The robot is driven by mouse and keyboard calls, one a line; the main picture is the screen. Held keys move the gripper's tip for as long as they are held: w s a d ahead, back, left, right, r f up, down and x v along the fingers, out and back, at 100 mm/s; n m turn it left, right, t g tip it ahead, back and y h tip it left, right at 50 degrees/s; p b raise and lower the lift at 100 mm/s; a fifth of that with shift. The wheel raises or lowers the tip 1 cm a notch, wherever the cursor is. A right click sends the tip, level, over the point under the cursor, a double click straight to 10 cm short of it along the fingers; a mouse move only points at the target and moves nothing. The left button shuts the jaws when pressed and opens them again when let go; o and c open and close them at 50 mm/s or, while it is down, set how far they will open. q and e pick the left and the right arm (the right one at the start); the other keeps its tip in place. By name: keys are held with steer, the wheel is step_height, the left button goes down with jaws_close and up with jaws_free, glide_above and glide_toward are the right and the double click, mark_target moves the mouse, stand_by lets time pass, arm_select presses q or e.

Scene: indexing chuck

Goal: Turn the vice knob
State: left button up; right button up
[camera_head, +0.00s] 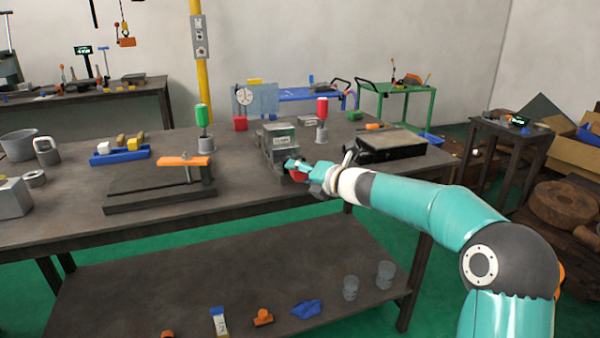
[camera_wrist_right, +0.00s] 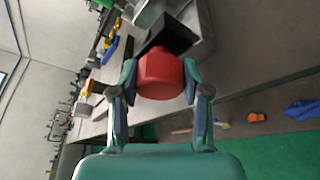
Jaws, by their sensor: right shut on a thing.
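The vice (camera_head: 280,142) is a grey block-shaped fixture with a label, near the front edge of the workbench. Its red knob (camera_head: 299,175) faces the front and is partly covered by my right gripper (camera_head: 303,170). In the right wrist view the red knob (camera_wrist_right: 160,74) sits between the two teal fingers of my right gripper (camera_wrist_right: 160,82), which are closed on its sides. The dark body of the vice shows behind the knob. My left gripper is in neither view.
On the workbench (camera_head: 240,190) are an orange-handled plate (camera_head: 160,193) to the left, a green-topped post (camera_head: 203,120), a red-topped post (camera_head: 322,115), and a dark flat device (camera_head: 390,145) to the right. A lower shelf (camera_head: 220,290) holds several small items.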

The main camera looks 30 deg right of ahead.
steer(key=shift+f, duration=0.35)
steer(key=o, duration=1.1)
steer(key=shift+w, duration=0.1)
steer(key=shift+o, duration=0.2)
steer(key=shift+r, duration=0.15)
steer(key=shift+r, duration=0.1)
steer(key=shift+s+d, duration=0.1)
steer(key=shift+s, duration=0.35)
steer(key=a+v, duration=0.1)
steer(key=v, duration=1)
steer(key=shift+d, duration=0.45)
